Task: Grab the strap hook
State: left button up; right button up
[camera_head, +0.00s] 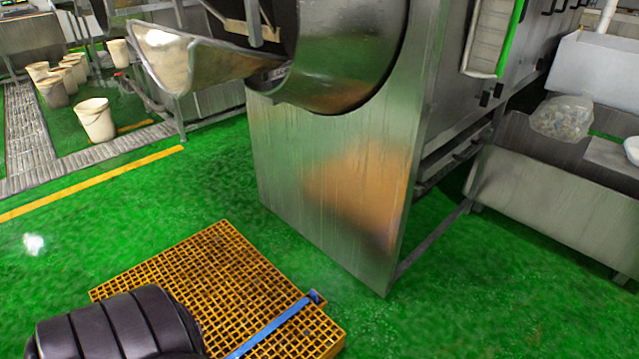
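A blue strap (272,329) lies diagonally across the yellow grid platform (215,262) on the floor at the bottom of the head view. Its upper right end has a small dark blue piece (315,297) at the platform's right edge, perhaps the hook; it is too small to tell its shape. The strap's lower left end runs toward the picture's bottom edge, beside a dark ribbed rounded shape (125,325). I cannot tell whether that shape is part of me. It hides the platform's lower left part. Neither of my grippers is in view.
A large steel drum machine (330,165) with a curved chute (175,60) stands behind the platform. A steel trough (560,195) holding a plastic bag (563,118) is at right. White buckets (95,120) stand at upper left. Green floor (130,215) is clear left of the machine.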

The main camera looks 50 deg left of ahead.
aim_at(314, 297)
jog(key=i+u, duration=0.4)
jog(key=i+l+u, duration=0.2)
jog(key=i+u, duration=0.2)
jog(key=i, duration=0.1)
